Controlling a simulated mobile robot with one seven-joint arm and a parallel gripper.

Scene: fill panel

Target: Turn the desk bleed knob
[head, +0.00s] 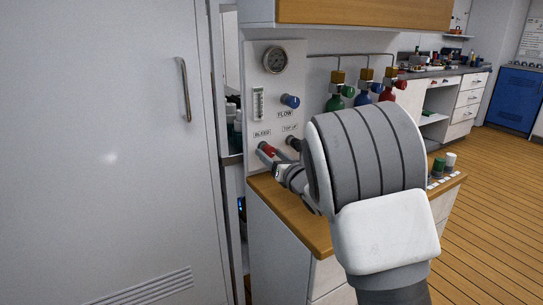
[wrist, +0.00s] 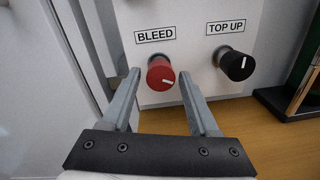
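The bleed knob (wrist: 160,75) is red with a white pointer line and sits under the BLEED label (wrist: 155,34) on the white panel. In the head view the red knob (head: 267,149) is partly visible beside my gripper. My gripper (wrist: 159,80) is open, with one finger on each side of the knob in the wrist view. Its fingertips are close to the knob; whether they touch it I cannot tell. In the head view my gripper (head: 281,165) is at the lower part of the panel, and my wrist covers much of the area behind it.
A black TOP UP knob (wrist: 236,65) is to the right of the bleed knob. A blue FLOW knob (head: 290,101) and a gauge (head: 274,60) are higher on the panel. Gas bottles (head: 362,82) stand to the right. The wooden desk top (head: 290,215) lies below.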

